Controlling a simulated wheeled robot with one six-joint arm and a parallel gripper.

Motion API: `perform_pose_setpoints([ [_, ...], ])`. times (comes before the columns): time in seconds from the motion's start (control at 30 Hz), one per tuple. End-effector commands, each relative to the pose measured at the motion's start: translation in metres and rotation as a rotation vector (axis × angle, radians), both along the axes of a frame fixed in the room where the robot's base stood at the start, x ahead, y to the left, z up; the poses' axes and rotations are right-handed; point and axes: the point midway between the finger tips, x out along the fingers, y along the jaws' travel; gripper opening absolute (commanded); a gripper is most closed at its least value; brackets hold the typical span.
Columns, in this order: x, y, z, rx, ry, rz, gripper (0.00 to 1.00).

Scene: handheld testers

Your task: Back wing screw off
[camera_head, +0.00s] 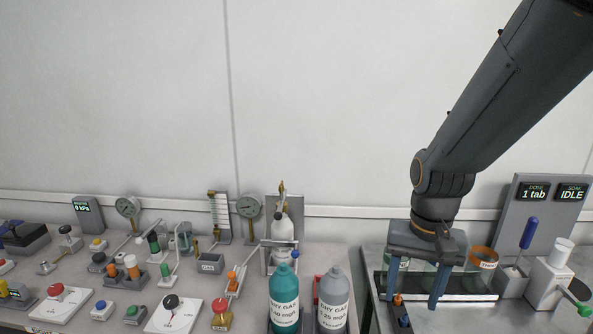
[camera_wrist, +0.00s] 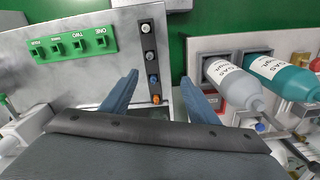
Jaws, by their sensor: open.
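I cannot make out a wing screw for certain. My gripper (camera_head: 412,301) is open and empty, pointing down over the metal bench at the right. The wrist view shows its two blue fingers (camera_wrist: 159,80) apart. The orange knob also shows in the head view (camera_head: 398,299), beside the left finger. A blue knob (camera_head: 295,254) sits on the stand of a white bottle (camera_head: 283,228); its shape is too small to tell.
A teal bottle (camera_head: 285,297) and a grey bottle (camera_head: 333,299) stand left of my gripper. An orange-rimmed jar (camera_head: 482,260) and a display panel (camera_head: 545,204) are at the right. Buttons, levers and gauges crowd the left bench.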

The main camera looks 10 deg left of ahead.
Motion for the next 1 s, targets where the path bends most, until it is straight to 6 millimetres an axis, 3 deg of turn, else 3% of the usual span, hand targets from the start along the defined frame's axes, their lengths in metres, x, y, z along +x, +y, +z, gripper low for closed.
perform_pose_setpoints([
  [0.03, 0.029, 0.012, 0.019, 0.002, -0.002, -0.071, 0.55],
  [0.2, 0.114, 0.062, 0.067, 0.005, 0.006, -0.37, 0.55],
  [0.4, 0.19, 0.142, 0.119, 0.006, 0.013, -0.71, 0.55],
  [0.5, 0.216, 0.187, 0.142, 0.006, 0.016, -0.875, 0.55],
  [0.73, 0.244, 0.27, 0.181, 0.004, 0.017, -1.179, 0.55],
  [0.83, 0.248, 0.29, 0.189, 0.006, 0.016, -1.256, 0.55],
  [1.0, 0.249, 0.302, 0.191, 0.004, 0.017, -1.312, 0.55],
])
